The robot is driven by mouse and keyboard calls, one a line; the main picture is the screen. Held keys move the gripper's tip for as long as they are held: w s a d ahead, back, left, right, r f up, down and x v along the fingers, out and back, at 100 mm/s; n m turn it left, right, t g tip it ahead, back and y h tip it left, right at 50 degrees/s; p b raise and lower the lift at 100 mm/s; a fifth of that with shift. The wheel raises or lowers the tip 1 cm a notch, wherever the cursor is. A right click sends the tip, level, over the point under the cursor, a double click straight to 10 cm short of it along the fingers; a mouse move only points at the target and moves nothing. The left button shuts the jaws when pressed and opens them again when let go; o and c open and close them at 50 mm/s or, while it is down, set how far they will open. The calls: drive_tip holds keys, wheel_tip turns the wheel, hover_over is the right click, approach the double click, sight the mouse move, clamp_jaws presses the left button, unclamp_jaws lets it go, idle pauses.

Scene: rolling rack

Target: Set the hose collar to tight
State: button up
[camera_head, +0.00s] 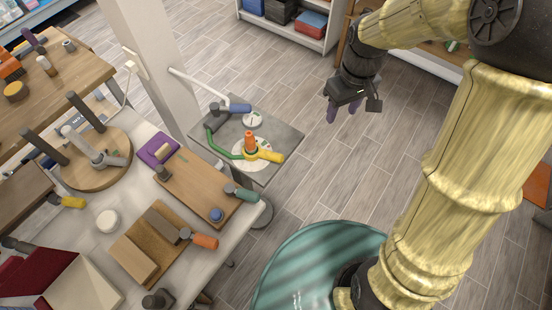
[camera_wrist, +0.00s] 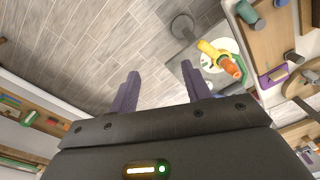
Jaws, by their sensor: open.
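The hose fitting stands on a grey shelf (camera_head: 285,146) in the head view. Its upright orange part (camera_head: 250,140) rises from a round white plate (camera_head: 236,161), with a green hose (camera_head: 217,146) running to the left. A yellow collar handle (camera_head: 268,155) sticks out to the right; it also shows in the wrist view (camera_wrist: 208,48). I cannot read any marks on the plate. My gripper (camera_head: 343,110) is open and empty, up and to the right of the fitting and apart from it. Its two purple fingers (camera_wrist: 160,80) show in the wrist view with floor between them.
A blue-handled lever (camera_head: 238,107) with a white disc (camera_head: 252,120) sits behind the fitting on the shelf. A pale post (camera_head: 155,60) stands to the left. The white table (camera_head: 88,193) at left holds boards with several handled parts. Floor right of the shelf is clear.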

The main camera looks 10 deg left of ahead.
drive_tip(key=w+a+f+n+g+b, duration=0.1)
drive_tip(key=w+a+f+n+b, duration=0.3)
drive_tip(key=a, duration=0.3)
drive_tip(key=n+g+b, duration=0.2)
drive_tip(key=n+b, duration=0.1)
drive_tip(key=n, duration=0.2)
hover_over(275, 154)
drive_tip(key=w, duration=0.5)
drive_tip(key=f, duration=0.3)
drive_tip(key=shift+s+d+f, duration=0.15)
drive_tip(key=shift+d, duration=0.15)
drive_tip(key=shift+s, duration=0.1)
drive_tip(key=x, duration=1.7)
drive_tip(key=shift+f+p, duration=0.2)
drive_tip(key=shift+p, duration=0.1)
drive_tip(key=shift+d, duration=0.1)
clamp_jaws()
